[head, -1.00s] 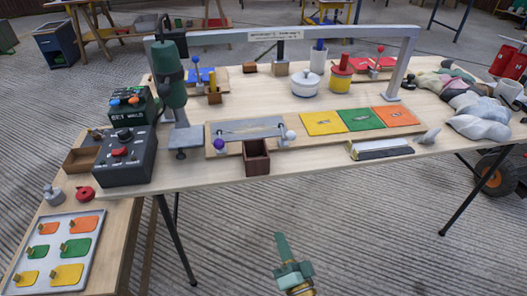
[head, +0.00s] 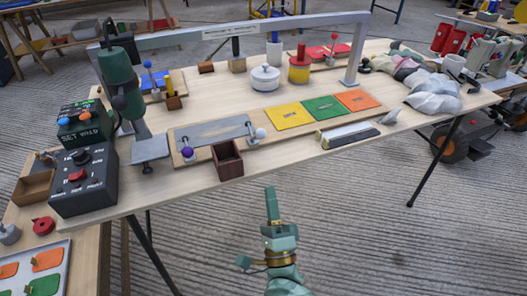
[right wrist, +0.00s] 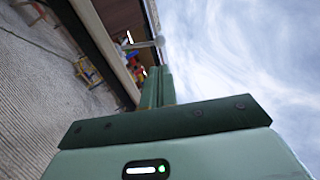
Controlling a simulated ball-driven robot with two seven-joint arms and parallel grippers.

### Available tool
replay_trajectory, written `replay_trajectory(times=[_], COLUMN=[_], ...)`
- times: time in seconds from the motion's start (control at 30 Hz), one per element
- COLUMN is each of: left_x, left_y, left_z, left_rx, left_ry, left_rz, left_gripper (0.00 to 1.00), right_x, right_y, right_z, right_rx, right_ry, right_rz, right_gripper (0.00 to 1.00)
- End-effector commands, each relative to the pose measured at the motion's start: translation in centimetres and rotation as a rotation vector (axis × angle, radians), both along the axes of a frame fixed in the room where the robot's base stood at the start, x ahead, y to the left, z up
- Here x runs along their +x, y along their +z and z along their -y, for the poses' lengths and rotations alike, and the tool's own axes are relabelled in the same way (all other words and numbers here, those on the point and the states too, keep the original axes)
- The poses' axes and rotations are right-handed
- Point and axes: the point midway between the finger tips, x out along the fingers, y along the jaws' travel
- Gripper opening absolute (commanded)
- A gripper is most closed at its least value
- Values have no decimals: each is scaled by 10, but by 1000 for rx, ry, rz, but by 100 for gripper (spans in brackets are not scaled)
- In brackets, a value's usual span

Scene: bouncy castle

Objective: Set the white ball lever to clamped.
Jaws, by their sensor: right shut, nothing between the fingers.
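The white ball lever (head: 260,133) is at the right end of a grey metal bar (head: 212,131) on a wooden board (head: 179,160), near the table's front edge. A purple ball lever (head: 187,152) is at the bar's left end. I cannot tell whether the white lever is clamped. My right gripper (head: 271,190) is shut and empty, pointing up in front of the table, apart from the lever. In the right wrist view, its fingers (right wrist: 156,84) point towards a pale ball on a rod (right wrist: 159,41), which looks like the white ball lever. My left gripper is out of view.
A brown open box (head: 228,162) stands just left of and in front of the white lever. Yellow, green (head: 324,108) and orange panels lie to its right. A grey overhead frame (head: 240,27) spans the table. The floor in front is clear.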

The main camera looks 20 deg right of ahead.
Motion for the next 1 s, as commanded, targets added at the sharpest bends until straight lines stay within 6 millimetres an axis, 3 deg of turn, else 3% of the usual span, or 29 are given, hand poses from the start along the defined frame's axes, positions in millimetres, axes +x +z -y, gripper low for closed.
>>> replay_trajectory(times=[0.3, 0.5, 0.7, 1.0], left_x=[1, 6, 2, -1], left_y=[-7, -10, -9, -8], left_z=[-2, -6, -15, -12], left_rx=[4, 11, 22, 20], left_ry=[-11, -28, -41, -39], left_rz=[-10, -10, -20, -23], left_gripper=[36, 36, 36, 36], right_x=[57, 81, 90, 90], right_y=[36, 51, 59, 60], right_z=[10, 13, 15, 15], right_rx=[1, 1, 0, 0], right_ry=[-2, -1, 0, 0], right_rz=[1, -1, -1, -1], right_gripper=[0, 0, 0, 0])
